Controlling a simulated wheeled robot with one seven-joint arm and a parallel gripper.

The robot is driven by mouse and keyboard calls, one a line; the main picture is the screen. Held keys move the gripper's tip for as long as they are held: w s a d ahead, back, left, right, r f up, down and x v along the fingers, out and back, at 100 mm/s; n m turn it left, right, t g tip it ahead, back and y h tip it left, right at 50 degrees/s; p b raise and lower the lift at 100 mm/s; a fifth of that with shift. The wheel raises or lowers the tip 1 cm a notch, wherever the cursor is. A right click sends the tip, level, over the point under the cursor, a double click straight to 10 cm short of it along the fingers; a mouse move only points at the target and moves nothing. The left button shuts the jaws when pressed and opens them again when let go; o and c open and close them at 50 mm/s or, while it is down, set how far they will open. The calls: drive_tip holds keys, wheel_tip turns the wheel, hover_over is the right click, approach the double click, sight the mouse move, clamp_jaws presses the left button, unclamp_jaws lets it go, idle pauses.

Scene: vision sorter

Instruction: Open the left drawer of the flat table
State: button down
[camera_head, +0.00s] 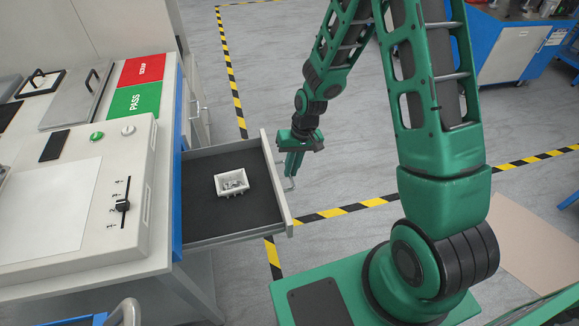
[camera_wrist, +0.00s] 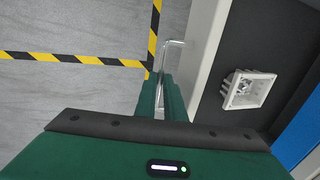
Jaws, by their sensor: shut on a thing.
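The drawer (camera_head: 203,178) of the flat table (camera_head: 80,225) is pulled well out, with a dark floor and a light grey front panel. A small white bin (camera_head: 231,183) holding small metal parts stands inside it. My gripper (camera_head: 291,176) is at the outer side of the front panel, shut on the drawer's metal handle (camera_wrist: 174,43). In the wrist view the drawer front (camera_wrist: 211,50) runs just right of my fingers (camera_wrist: 164,98), and the bin (camera_wrist: 249,91) shows behind it. Part of the handle is hidden by the fingers.
Red and green SCRAP and PASS pads (camera_head: 137,88) lie on the tabletop, near a panel with a slider (camera_head: 123,206) and buttons. A blue cabinet (camera_head: 510,50) stands at the back right. Grey floor with yellow-black tape (camera_head: 345,209) is open beyond the drawer.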

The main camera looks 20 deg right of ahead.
drive_tip(key=shift+w+d, duration=0.1)
drive_tip(key=shift+d, duration=0.25)
drive_tip(key=c, duration=1.8)
unclamp_jaws()
drive_tip(key=shift+c, duration=0.2)
wheel_tip(320, 180, up, 11)
drive_tip(key=d, duration=0.2)
drive_tip(key=shift+f, duration=0.2)
drive_tip(key=shift+d, duration=0.15)
